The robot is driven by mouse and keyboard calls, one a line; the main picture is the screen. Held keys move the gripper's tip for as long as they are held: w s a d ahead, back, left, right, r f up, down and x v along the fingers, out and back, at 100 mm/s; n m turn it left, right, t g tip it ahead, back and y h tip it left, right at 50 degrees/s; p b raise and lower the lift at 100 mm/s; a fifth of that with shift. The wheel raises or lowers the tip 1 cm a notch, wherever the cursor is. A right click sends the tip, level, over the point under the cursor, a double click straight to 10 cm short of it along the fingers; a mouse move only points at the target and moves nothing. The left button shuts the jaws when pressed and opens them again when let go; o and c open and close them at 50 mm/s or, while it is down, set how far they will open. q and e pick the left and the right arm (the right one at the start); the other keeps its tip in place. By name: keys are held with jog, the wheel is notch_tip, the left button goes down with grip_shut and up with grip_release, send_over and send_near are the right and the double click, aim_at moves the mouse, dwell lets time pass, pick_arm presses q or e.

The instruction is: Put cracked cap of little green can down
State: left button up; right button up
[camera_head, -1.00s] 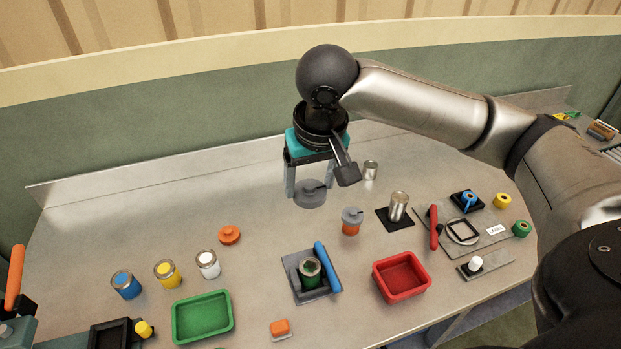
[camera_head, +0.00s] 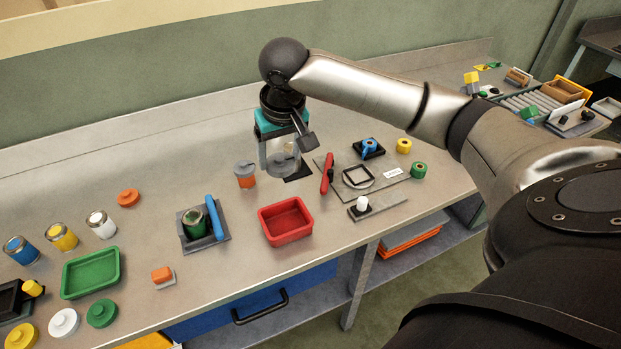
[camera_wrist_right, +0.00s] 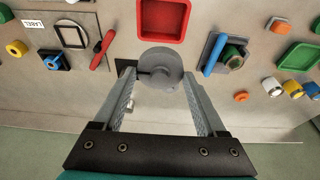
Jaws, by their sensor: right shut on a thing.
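My right gripper (camera_head: 282,160) is shut on a round grey cap (camera_head: 281,166), held level between its two fingers above the bench. In the right wrist view the cap (camera_wrist_right: 160,68) sits between the fingertips, with a dark line across it that may be the crack. My left gripper is not in view.
A red tray (camera_head: 286,221) lies just below the gripper, and an orange pot with a grey lid (camera_head: 245,174) stands to its left. A black pad (camera_head: 298,173) is partly hidden behind the gripper. Bare bench lies at the upper left.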

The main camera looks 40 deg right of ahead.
notch_tip(320, 180, down, 15)
jog(key=shift+w+a+b, duration=0.1)
jog(key=shift+b, duration=0.6)
jog(key=shift+f, duration=0.6)
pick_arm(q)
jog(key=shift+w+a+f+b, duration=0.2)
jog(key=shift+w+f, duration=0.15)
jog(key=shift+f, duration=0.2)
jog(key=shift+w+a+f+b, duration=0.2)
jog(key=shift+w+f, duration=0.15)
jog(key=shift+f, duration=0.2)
pick_arm(e)
jog(key=shift+f, duration=2)
jog(key=shift+f, duration=0.25)
jog(key=o, duration=1.3)
jog(key=shift+c, duration=0.2)
pick_arm(q)
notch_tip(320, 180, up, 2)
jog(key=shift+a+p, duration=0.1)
jog(key=shift+p, duration=0.95)
pick_arm(e)
jog(key=d+v, duration=0.1)
jog(key=v, duration=1.1)
jog(key=shift+a+r, duration=0.35)
jog(key=shift+a, duration=0.05)
